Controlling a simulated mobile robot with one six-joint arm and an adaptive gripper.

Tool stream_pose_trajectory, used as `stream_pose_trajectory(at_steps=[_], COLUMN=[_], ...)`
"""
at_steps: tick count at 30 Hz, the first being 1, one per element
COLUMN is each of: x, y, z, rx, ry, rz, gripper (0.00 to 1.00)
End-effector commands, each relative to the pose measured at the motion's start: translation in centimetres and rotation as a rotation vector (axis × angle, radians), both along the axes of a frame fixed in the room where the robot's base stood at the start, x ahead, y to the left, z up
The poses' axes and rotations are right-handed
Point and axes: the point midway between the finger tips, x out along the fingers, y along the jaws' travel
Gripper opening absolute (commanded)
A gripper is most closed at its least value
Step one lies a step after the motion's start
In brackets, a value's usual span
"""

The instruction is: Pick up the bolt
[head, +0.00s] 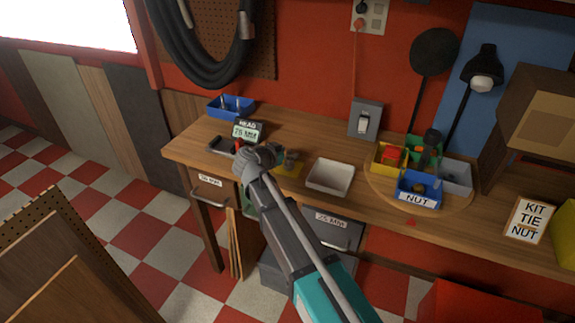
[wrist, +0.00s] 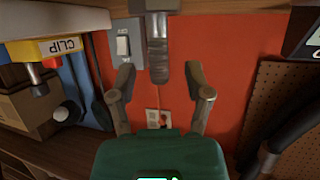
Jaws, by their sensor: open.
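In the wrist view a dark grey bolt (wrist: 157,48) with a ridged shank extends down from the top edge, its wide end at the top. My gripper (wrist: 160,72) is open, with one finger on each side of the shank and clear gaps between. In the head view my gripper (head: 260,156) is over the left part of the bench, beside a small dark piece (head: 291,160) on a yellow mat (head: 292,171). I cannot tell surely whether that piece is the bolt.
A white tray (head: 330,177) is right of my gripper. A small display (head: 246,131) and a blue bin (head: 231,107) stand behind it. A round board (head: 380,189) holds several bins, including a blue NUT bin (head: 417,190). A KIT TIE NUT sign (head: 526,219) stands at the right.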

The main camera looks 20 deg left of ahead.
Motion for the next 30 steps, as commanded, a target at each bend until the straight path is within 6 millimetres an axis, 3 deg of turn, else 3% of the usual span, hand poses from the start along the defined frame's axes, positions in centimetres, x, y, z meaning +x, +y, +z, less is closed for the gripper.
stream_pose_trajectory(at_steps=[4,21,30], x=[0.85,0.92,0.94], y=[-0.28,-0.41,-0.44], z=[-0.41,-0.36,-0.36], rx=[0.0,0.0,-0.001], ry=[0.0,0.0,0.0], rz=[0.0,-0.001,-0.002], gripper=[0.64,0.64,0.09])
